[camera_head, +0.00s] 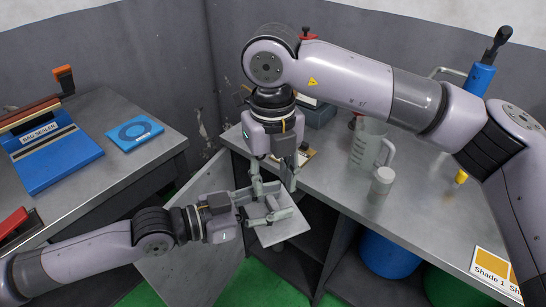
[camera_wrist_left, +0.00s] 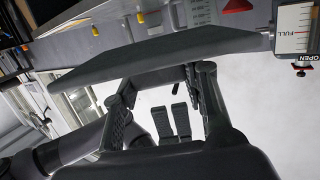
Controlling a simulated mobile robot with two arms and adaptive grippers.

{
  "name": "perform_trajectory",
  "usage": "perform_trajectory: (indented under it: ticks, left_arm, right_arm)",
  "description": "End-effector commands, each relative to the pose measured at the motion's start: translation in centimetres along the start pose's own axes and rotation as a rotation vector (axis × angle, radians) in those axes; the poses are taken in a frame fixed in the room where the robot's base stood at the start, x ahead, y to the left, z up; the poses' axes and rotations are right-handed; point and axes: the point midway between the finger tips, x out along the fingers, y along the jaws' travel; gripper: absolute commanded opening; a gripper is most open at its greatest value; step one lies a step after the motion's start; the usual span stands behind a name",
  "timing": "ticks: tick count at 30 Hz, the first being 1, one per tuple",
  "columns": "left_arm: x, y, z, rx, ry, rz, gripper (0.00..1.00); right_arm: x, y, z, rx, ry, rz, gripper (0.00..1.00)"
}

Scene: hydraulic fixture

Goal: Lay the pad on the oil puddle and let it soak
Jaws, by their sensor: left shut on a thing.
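A flat light-grey pad (camera_head: 285,229) is in my left gripper (camera_head: 268,216), held in the air in front of the right-hand bench. In the left wrist view the pad (camera_wrist_left: 170,52) is a dark slab across the fingers (camera_wrist_left: 165,105). My right gripper (camera_head: 273,186) points down just behind and above the left one, its fingers apart with nothing seen between them. I cannot make out an oil puddle in either view; the arms and pad hide part of the bench edge and floor.
The right-hand bench (camera_head: 420,196) carries a clear jug (camera_head: 368,146), a white-lidded jar (camera_head: 381,182) and a blue pump (camera_head: 480,78). The left bench (camera_head: 110,175) holds a bag sealer (camera_head: 55,160) and a blue plate (camera_head: 134,133). A blue drum (camera_head: 388,254) stands under the right bench.

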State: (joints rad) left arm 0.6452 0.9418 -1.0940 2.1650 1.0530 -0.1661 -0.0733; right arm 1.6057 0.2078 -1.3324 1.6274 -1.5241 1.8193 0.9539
Motion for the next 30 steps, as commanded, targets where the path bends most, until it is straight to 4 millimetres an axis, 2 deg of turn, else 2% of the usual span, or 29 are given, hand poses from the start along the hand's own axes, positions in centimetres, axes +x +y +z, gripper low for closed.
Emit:
perform_trajectory:
  ticks: [1,6,12,23,30]
  left_arm:
    - [0.0,0.0,0.0,0.000,0.000,0.000,0.16]
    - [0.0,0.0,0.0,0.000,0.000,0.000,0.16]
    - [0.0,0.0,0.0,0.000,0.000,0.000,0.16]
    - [0.0,0.0,0.0,0.000,0.000,0.000,0.16]
    - [0.0,0.0,0.0,0.000,0.000,0.000,0.16]
  right_arm:
    - [1.1,0.0,-0.1,0.001,0.003,0.001,0.37]
    - [3.9,0.0,-0.1,0.001,0.002,0.001,0.37]
    - [5.6,0.0,0.0,0.002,0.000,0.001,0.37]
    - [6.0,0.0,0.0,0.002,-0.001,0.001,0.36]
    - [6.0,0.0,0.0,0.002,-0.001,0.001,0.20]
